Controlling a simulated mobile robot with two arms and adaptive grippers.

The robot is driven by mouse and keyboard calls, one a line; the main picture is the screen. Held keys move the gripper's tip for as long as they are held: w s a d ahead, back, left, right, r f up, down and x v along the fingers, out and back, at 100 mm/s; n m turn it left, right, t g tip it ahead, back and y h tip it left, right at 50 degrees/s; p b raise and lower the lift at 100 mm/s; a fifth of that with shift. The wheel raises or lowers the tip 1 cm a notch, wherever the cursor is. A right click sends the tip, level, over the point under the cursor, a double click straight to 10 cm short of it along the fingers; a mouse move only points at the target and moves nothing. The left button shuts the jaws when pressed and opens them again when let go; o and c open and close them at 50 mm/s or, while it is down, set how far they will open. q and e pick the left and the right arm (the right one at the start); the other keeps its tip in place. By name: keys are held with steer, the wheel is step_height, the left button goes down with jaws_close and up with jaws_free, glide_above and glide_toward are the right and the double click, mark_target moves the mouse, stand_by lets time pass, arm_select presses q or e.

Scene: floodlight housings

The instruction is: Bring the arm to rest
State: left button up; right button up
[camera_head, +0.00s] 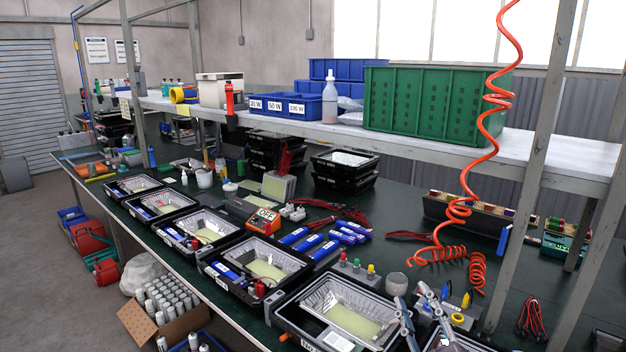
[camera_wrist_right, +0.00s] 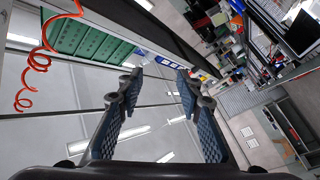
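My right gripper (camera_head: 412,298) shows at the bottom right of the head view, in front of the nearest housing tray on the bench. In the right wrist view its two fingers (camera_wrist_right: 158,80) stand apart with nothing between them, so it is open and empty. My left gripper is in neither view.
A dark green bench (camera_head: 395,262) carries a row of black trays with floodlight housings (camera_head: 352,310). A shelf above holds a green crate (camera_head: 430,105) and blue bins (camera_head: 290,105). A red coiled hose (camera_head: 497,100) hangs near a grey post (camera_head: 530,170).

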steer(key=s+d+f+m+g+h, duration=0.2)
steer(key=s+d+f+m+g, duration=0.15)
steer(key=s+f, duration=0.4)
steer(key=s+d+f+m+g+h, duration=0.2)
steer(key=s+f+m+g, duration=0.25)
steer(key=f, duration=0.55)
steer(key=s+a+f+g+y, duration=0.1)
steer(key=s+a+f+g, duration=0.15)
steer(key=s, duration=0.45)
steer(key=s+a+f+g+y, duration=0.1)
steer(key=s+f+g, duration=0.25)
steer(key=s, duration=0.35)
steer(key=s+a+f+g, duration=0.2)
steer(key=s+f+g, duration=0.1)
steer(key=s, duration=0.5)
step_height(320, 180, down, 31)
steer(key=b, duration=0.5)
steer(key=s+d+f+g+b, duration=0.2)
steer(key=s+f+b, duration=0.3)
steer(key=s+f, duration=1.3)
step_height(320, 180, down, 4)
steer(key=shift+d+r+n, duration=0.15)
steer(key=shift+d+n, duration=0.15)
steer(key=shift+d, duration=0.35)
